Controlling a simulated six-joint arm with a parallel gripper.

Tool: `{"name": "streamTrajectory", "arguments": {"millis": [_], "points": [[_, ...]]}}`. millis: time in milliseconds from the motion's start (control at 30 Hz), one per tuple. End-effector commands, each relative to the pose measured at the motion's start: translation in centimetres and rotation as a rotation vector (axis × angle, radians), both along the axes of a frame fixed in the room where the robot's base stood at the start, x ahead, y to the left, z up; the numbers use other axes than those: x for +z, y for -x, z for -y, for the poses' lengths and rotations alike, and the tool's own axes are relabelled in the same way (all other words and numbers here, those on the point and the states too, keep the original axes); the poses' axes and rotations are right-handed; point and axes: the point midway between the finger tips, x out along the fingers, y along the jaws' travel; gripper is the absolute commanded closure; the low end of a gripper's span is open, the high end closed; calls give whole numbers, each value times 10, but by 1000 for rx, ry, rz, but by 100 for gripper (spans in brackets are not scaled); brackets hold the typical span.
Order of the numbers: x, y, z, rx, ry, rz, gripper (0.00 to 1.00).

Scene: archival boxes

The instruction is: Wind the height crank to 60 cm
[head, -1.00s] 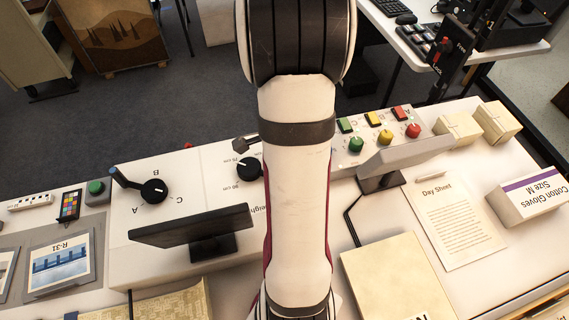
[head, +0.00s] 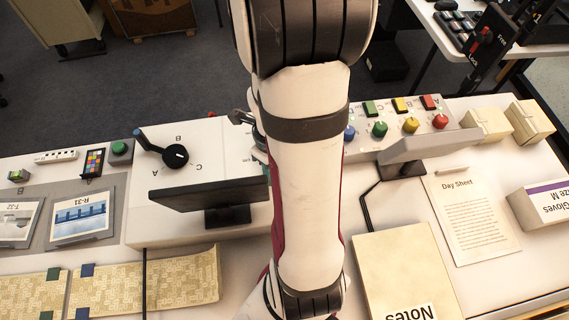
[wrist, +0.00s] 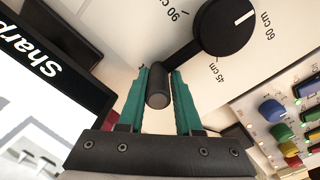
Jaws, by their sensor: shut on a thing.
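The height crank (wrist: 225,28) is a black round dial on a white panel, seen in the wrist view. Its white pointer line points right, at or close to the "60 cm" mark (wrist: 268,25). The "45 cm" mark (wrist: 222,72) is below the dial and "90 cm" (wrist: 170,12) is to its upper left. The crank's arm runs down-left to a black handle (wrist: 158,88). My gripper (wrist: 160,88) has green fingers on both sides of this handle and is shut on it. In the head view my arm hides the dial.
A dark screen on a stand (head: 210,193) stands in front of the panel. Another black dial with a lever (head: 175,156) is to the left. Coloured knobs and buttons (head: 410,125) and a grey screen (head: 430,147) are to the right of my arm.

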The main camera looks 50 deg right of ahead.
Motion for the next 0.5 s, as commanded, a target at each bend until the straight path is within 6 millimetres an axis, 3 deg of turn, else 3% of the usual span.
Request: {"name": "streamTrajectory", "arguments": {"millis": [500], "points": [[2,-38,-17,9,12,14,100]]}}
